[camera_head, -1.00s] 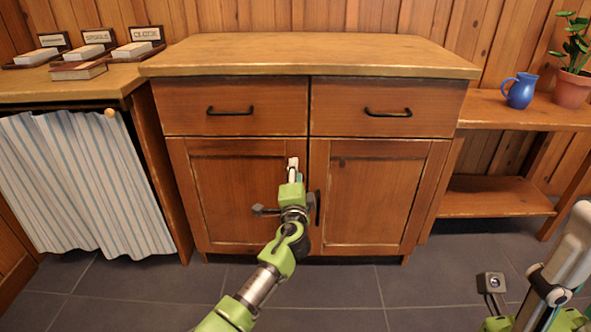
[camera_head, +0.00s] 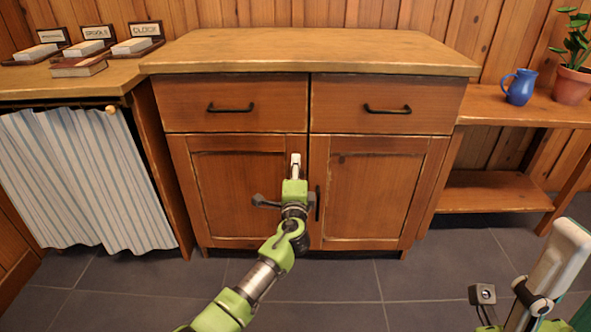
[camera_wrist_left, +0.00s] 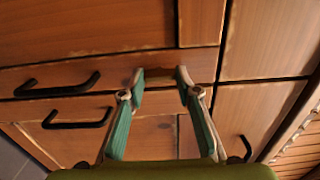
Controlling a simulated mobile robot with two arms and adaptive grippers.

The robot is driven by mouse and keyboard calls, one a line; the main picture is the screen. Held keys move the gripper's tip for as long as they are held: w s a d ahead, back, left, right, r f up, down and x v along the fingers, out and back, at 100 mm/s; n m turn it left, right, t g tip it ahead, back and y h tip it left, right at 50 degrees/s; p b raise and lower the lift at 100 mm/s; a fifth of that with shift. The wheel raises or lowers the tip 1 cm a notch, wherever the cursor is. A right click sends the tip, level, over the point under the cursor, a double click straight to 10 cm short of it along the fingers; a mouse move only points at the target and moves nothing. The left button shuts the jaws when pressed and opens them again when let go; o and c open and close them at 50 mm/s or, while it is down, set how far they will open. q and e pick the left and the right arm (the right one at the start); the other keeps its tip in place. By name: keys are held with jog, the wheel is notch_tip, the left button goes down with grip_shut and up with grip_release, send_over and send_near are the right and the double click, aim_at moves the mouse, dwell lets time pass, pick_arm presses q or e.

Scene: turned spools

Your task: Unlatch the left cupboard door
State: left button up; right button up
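The left cupboard door (camera_head: 235,190) is closed, beside the closed right door (camera_head: 375,195). My left gripper (camera_head: 295,160) is at the upper inner corner of the left door, near the seam, and hides part of it. In the left wrist view a small brown wooden latch piece (camera_wrist_left: 163,76) lies between the fingertips of my left gripper (camera_wrist_left: 161,84). It fills the gap, and the fingers appear to be on both ends of it. In the head view the arm hides the latch and the left door's handle. My right gripper is not clearly seen; part of my right arm shows at lower right.
Two drawers with black handles (camera_head: 231,109) sit above the doors. The right door's black handle (camera_head: 317,203) is close beside my left arm. A striped curtain (camera_head: 85,180) hangs at left. A blue jug (camera_head: 520,88) and a potted plant (camera_head: 572,86) stand on the right shelf.

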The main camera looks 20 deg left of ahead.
pick_arm(q)
jog(key=o, duration=0.4)
jog(key=shift+c, duration=0.2)
jog(key=v, duration=1.2)
jog(key=shift+d, duration=0.15)
